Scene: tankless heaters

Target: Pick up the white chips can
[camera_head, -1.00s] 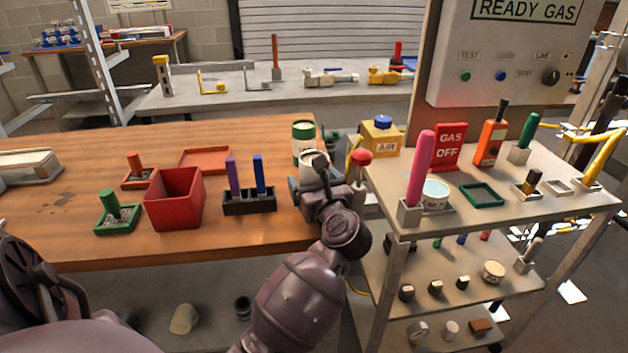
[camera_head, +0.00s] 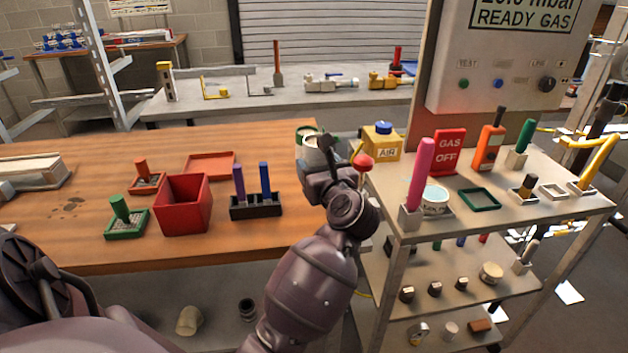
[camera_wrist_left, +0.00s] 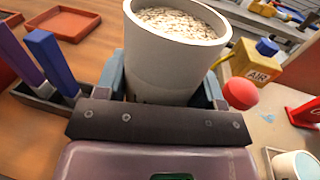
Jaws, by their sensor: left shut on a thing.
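The white can (camera_head: 313,152) is held at the right end of the wooden workbench. In the left wrist view the can (camera_wrist_left: 172,62) is open-topped, nearly upright and full of pale chips. My left gripper (camera_head: 320,178) is shut on it; its blue-grey fingers (camera_wrist_left: 164,88) flank the can's lower part. The can's bottom is hidden by the gripper, so any gap under it cannot be seen. My right gripper is not in view.
A black holder (camera_head: 255,212) with purple and blue sticks and a red bin (camera_head: 184,205) stand to the left. A yellow AIR container (camera_head: 382,143), a red ball (camera_head: 363,162) and a crowded metal cart (camera_head: 460,222) are close on the right.

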